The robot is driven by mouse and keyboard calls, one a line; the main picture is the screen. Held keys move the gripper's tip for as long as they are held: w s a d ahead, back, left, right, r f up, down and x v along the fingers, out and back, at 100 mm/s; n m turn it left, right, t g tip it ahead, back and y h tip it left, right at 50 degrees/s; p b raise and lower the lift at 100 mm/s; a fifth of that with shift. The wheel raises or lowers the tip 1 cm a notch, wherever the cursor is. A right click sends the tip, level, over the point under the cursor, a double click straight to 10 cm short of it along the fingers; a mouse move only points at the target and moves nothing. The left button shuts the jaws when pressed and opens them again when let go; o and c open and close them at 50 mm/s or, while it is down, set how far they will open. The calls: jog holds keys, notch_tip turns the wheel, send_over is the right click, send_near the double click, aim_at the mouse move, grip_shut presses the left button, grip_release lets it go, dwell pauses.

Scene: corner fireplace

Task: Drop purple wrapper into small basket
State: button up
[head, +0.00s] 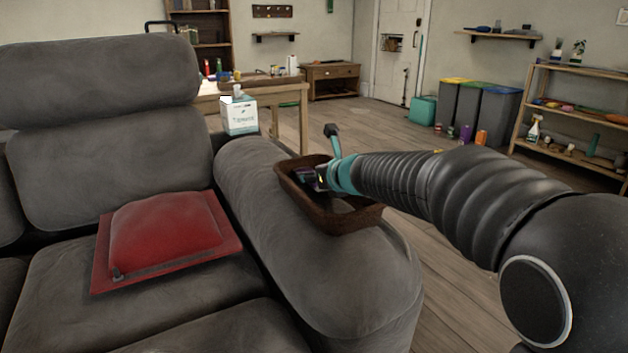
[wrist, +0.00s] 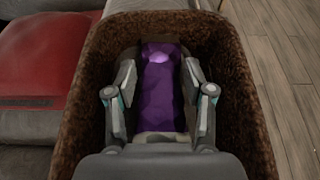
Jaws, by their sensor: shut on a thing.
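The small brown basket (head: 352,219) sits on the sofa's grey armrest in the head view. Its rim also frames most of the wrist view (wrist: 246,105). My gripper (head: 312,178) reaches into the basket from the right and above. In the wrist view my gripper (wrist: 160,85) has its two fingers on either side of the crinkled purple wrapper (wrist: 161,95), shut on it. The wrapper lies within the basket's outline. The head view shows only a small dark purple bit of it. I cannot tell whether it touches the basket floor.
A red cushion (head: 165,232) lies on the sofa seat left of the armrest (head: 330,280). A white tissue box (head: 239,115) stands behind the basket, at the armrest's far end. Wooden floor (head: 440,300) is open to the right. Bins (head: 470,108) and a shelf stand farther back.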

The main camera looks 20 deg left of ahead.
jog(key=shift+r, duration=0.1)
jog(key=shift+f+b, duration=0.35)
jog(key=shift+f, duration=0.05)
jog(key=shift+f, duration=0.25)
jog(key=o, duration=0.7)
